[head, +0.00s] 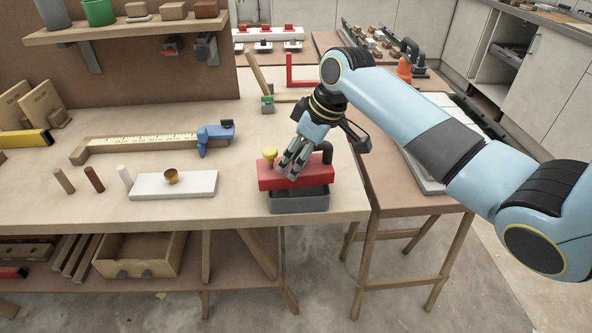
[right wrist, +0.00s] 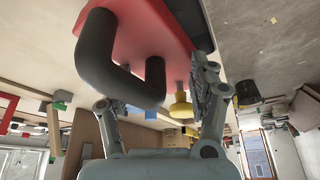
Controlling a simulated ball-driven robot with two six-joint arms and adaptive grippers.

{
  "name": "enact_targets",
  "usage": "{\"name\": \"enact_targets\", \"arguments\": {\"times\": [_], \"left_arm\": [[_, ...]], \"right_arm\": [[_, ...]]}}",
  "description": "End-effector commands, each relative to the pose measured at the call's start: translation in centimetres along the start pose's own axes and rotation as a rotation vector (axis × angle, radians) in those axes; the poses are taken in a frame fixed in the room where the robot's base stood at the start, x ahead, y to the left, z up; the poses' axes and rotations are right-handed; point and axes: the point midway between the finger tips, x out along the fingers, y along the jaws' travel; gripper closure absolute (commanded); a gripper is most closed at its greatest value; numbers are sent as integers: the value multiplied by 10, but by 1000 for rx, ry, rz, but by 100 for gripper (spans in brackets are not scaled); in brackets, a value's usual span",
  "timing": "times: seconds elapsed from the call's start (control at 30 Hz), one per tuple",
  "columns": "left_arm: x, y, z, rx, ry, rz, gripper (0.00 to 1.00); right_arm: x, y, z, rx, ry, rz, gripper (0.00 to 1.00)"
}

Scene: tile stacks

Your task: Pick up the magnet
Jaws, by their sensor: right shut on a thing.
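The magnet (head: 265,176) is a red block with a black bent handle and a yellow knob on top, near the bench's front right corner. My right gripper (head: 288,168) is over its top with the fingers pointing down, shut on the magnet; the exact contact is hard to see. In the right wrist view the red block (right wrist: 158,22) fills the top, and the black handle and yellow knob show near the gripper (right wrist: 155,85). A grey tray (head: 298,203) is directly below the block; I cannot tell whether they touch. My left gripper is not in view.
Left of the magnet, a white plate (head: 200,187) carries a brass cup (head: 171,177), with several small pegs beside it. A caliper-like ruler tool (head: 150,143) lies behind. A red angle piece (head: 290,75) stands farther back. The bench edge is close in front.

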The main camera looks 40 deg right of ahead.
Motion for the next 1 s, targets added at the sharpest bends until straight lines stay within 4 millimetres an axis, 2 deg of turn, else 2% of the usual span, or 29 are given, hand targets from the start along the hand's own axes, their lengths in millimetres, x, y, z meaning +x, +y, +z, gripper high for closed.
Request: {"name": "enact_targets", "arguments": {"times": [0.03, 0.2, 0.3, 0.73, 1.0], "left_arm": [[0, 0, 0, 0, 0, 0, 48], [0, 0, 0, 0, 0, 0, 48], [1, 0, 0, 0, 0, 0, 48], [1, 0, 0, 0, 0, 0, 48], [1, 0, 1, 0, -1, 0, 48]], "right_arm": [[2, 1, 2, 1, -5, 3, 68], [2, 1, 4, 1, -8, 3, 90], [3, 1, 4, 1, -9, 3, 100], [2, 2, 4, 0, -9, 5, 100], [-16, 2, -4, 0, -6, 5, 100]]}}
